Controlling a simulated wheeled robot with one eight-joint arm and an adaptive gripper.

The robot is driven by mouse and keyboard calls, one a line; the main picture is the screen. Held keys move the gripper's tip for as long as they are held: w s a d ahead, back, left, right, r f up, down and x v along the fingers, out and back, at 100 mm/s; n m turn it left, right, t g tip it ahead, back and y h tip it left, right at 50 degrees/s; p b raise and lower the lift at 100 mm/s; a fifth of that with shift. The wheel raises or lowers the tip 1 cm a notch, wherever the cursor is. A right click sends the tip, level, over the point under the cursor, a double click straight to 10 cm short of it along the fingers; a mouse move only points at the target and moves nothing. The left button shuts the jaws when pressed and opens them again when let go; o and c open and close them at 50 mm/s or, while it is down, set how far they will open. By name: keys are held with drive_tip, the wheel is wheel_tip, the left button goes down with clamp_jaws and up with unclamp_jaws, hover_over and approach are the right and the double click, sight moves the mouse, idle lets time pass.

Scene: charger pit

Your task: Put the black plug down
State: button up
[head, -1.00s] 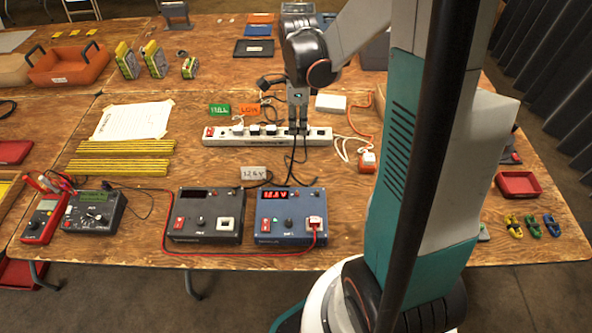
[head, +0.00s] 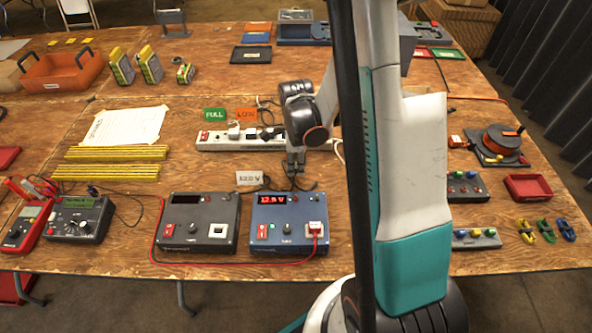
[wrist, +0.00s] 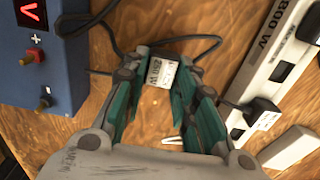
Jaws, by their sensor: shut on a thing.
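My gripper (head: 295,166) is in front of the white power strip (head: 222,143), low over the wooden table. In the wrist view its teal-lined fingers (wrist: 165,82) are closed around the black plug, whose white label (wrist: 161,73) faces the camera. In the head view the plug is mostly hidden by the fingers. A dark cable (wrist: 107,33) loops beside the plug. I cannot tell whether the plug touches the table. The strip also shows in the wrist view (wrist: 262,72), right of the gripper and apart from it, with another labelled black plug (wrist: 262,108) at it.
The blue charger (head: 289,222) and dark grey charger (head: 199,222) stand in front of the gripper. A small label card (head: 249,178) stands left of it. Bare wood shows between the strip and chargers.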

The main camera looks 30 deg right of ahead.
sight(296, 165)
drive_tip(key=shift+f, duration=1.2)
drive_tip(key=shift+f+b, duration=0.15)
drive_tip(key=shift+b, duration=0.25)
drive_tip(key=o, duration=1.1)
wheel_tip(296, 165, up, 12)
drive_tip(key=p, duration=0.5)
